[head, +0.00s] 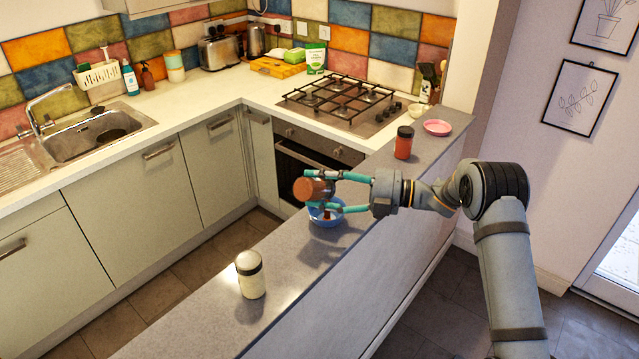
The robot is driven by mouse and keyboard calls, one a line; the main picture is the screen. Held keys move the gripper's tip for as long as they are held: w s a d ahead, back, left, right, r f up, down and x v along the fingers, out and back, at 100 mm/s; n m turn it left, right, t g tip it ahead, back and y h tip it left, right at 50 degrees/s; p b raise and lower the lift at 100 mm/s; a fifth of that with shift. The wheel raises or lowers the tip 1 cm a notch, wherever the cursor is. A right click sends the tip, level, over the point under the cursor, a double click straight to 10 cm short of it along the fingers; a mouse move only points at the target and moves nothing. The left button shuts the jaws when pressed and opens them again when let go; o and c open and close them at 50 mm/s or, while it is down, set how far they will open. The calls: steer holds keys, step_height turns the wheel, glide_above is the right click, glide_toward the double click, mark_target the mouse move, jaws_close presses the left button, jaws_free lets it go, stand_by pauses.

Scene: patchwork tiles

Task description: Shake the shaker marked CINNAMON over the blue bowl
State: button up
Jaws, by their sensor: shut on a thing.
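My gripper (322,192) is shut on a brown shaker (308,189). It holds the shaker tipped well over onto its side, above the blue bowl (317,219). The shaker is apart from the bowl, and no label on it can be read from here. The blue bowl stands on the grey counter, partly hidden by the lower teal finger. Something brownish shows inside it, too small to make out.
A cream jar with a dark lid (251,280) stands on the counter at the front left. A gas hob (340,101) lies behind.

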step_height(320, 180, up, 3)
steer(key=shift+f+p, duration=0.15)
steer(key=shift+p, duration=0.8)
steer(key=shift+s, duration=0.1)
step_height(320, 180, down, 3)
steer(key=b, duration=0.2)
steer(key=shift+b, duration=0.35)
step_height(320, 180, up, 3)
steer(key=shift+r+p, duration=0.1)
steer(key=shift+p, duration=0.9)
step_height(320, 180, down, 3)
steer(key=b, duration=0.2)
steer(key=shift+b, duration=0.4)
steer(key=shift+r+p, duration=0.9)
steer(key=shift+r, duration=0.55)
step_height(320, 180, down, 3)
steer(key=shift+f+b, duration=0.1)
steer(key=shift+b, duration=1.15)
step_height(320, 180, up, 3)
steer(key=shift+r+p, duration=0.15)
steer(key=shift+p, duration=0.9)
step_height(320, 180, down, 3)
steer(key=b, duration=0.2)
steer(key=shift+b, duration=0.4)
steer(key=shift+r, duration=0.1)
